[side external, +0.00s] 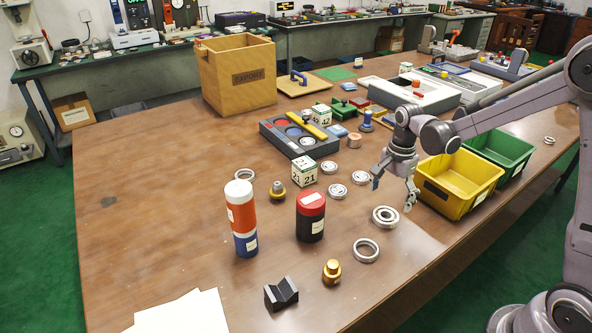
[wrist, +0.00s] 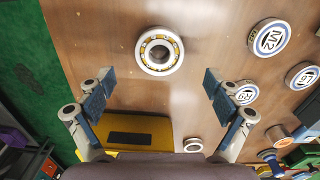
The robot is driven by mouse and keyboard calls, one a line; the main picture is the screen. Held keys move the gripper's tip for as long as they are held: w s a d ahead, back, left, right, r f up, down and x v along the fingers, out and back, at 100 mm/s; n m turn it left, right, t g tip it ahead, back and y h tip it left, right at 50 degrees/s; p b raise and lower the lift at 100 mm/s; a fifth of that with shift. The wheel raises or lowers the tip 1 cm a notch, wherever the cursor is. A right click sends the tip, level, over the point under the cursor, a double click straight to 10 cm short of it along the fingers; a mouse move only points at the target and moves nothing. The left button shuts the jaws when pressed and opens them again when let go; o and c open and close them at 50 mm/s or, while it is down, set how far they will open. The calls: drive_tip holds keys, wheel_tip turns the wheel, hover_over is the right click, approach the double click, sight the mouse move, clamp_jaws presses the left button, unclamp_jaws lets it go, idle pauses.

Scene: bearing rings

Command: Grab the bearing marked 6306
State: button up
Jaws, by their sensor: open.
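My gripper (side external: 393,192) hangs above the table's right part with its fingers spread and nothing between them. A thick silver bearing (side external: 377,214) lies flat just below and in front of it. In the wrist view this bearing (wrist: 143,52) shows a white ring with yellowish balls, centred ahead of the open fingers (wrist: 158,82). A plain wider ring (side external: 366,259) lies nearer the front edge. Another ring (side external: 237,174) lies at left behind the orange, white and blue cylinder. Flat discs marked M2 (wrist: 270,37) and R8 (wrist: 245,92) lie to the right. I cannot read 6306 on any bearing.
Yellow bin (side external: 462,182) and green bin (side external: 503,150) stand right of my gripper. A red and black can (side external: 310,218), brass pieces (side external: 331,272) and a black V-block (side external: 281,293) stand left and front. A compartment tray (side external: 291,136) lies behind.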

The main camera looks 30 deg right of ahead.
sight(387, 211)
drive_tip(key=shift+d+f, duration=0.1)
drive_tip(key=shift+f, duration=2.75)
